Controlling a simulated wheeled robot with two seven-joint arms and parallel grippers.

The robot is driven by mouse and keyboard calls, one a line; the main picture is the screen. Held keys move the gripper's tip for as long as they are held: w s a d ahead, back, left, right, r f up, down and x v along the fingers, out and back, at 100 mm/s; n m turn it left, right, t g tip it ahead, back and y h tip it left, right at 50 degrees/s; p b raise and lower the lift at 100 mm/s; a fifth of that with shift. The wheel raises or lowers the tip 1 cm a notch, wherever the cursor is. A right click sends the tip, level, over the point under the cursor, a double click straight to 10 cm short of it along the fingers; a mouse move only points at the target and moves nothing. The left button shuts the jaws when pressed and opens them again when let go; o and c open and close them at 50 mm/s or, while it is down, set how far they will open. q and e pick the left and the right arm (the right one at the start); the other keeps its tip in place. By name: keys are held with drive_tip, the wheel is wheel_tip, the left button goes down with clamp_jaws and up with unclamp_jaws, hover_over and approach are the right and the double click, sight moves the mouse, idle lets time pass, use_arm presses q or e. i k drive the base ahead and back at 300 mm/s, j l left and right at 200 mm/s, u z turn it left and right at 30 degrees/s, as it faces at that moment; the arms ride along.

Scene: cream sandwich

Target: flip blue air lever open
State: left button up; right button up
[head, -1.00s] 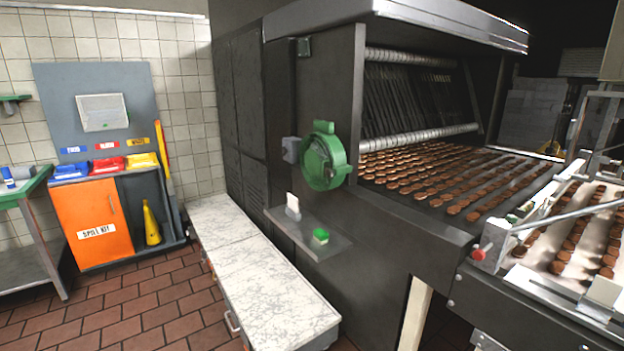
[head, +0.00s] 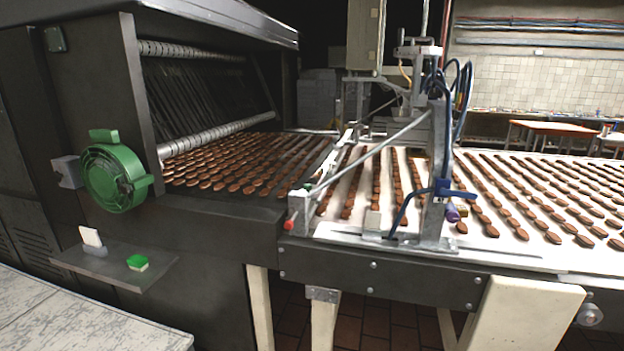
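A blue lever (head: 455,193) sits low on the upright metal frame of the depositor machine, right of centre in the head view. Blue air hoses (head: 464,90) loop down along the same frame. A dark purple knob-like end (head: 452,213) shows just below the lever. It is too small to tell whether the lever stands open or closed. Neither of my grippers is in view.
The white conveyor (head: 520,215) with rows of brown biscuits runs to the right. A dark oven-like machine (head: 210,225) with a green wheel (head: 115,172) stands at the left. A red button (head: 289,225) is on the conveyor's near corner. A pale slanted panel (head: 528,312) stands in front.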

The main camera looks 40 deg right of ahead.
sight(466, 195)
drive_tip(key=z, duration=2.2)
